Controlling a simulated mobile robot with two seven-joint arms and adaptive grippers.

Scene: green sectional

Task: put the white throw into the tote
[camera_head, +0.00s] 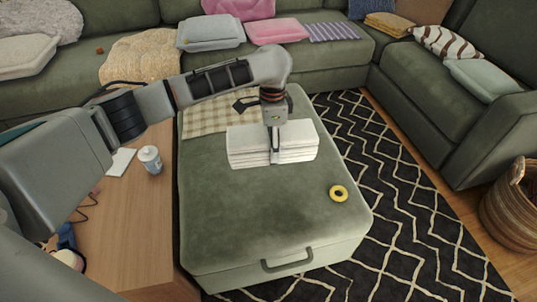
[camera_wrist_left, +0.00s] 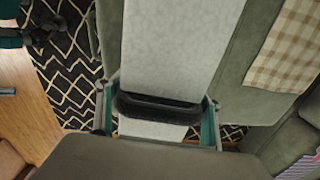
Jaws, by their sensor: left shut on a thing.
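The white throw (camera_head: 245,146) is a folded, layered stack over the far middle of the green ottoman (camera_head: 250,220). My left gripper (camera_head: 274,152) comes down from above and is shut on the throw near its middle. In the left wrist view the throw (camera_wrist_left: 180,45) runs as a pale band between the fingers of my left gripper (camera_wrist_left: 160,112). I cannot tell whether the throw rests on the ottoman or hangs just above it. The tote looks to be the woven basket (camera_head: 508,208) at the right edge, partly cut off; its inside is mostly hidden. My right gripper is not in view.
A checked cloth (camera_head: 205,118) lies behind the throw. A white bottle (camera_head: 150,158) stands on the wooden table (camera_head: 130,230) at left. A patterned rug (camera_head: 400,190) lies between ottoman and basket. Green sofas line the back and right.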

